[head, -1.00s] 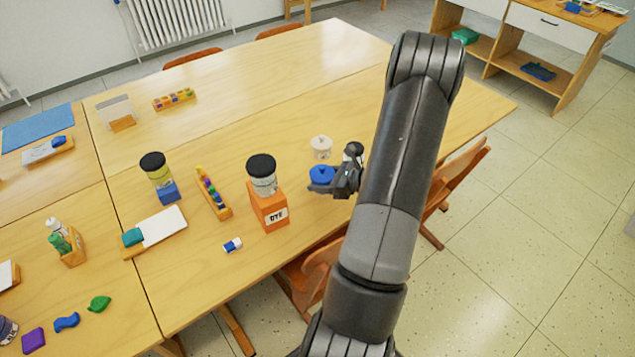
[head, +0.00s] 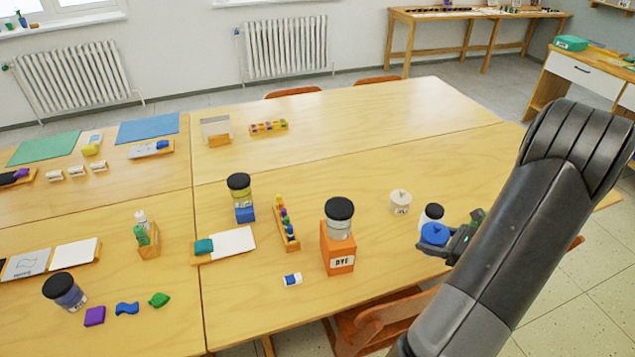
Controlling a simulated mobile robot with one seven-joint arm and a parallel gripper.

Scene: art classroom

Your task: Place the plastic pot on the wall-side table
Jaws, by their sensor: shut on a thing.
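My gripper (head: 452,243) is shut on a blue pot (head: 434,233), seemingly the plastic pot, at the right of the near tables. The pot's lower part is hidden by the fingers, so I cannot tell whether it clears the tabletop. A white lidded pot (head: 400,201) stands to its left, and a black-lidded jar (head: 432,213) is just behind it. A long wooden table (head: 447,22) stands against the far wall, with small items on it.
The joined wooden tables (head: 350,120) hold an orange dye box (head: 338,255) with a black-lidded jar on top, a bead rack (head: 286,222) and an eraser (head: 292,279). A drawer desk (head: 590,72) stands at right. Chairs line the tables' edges.

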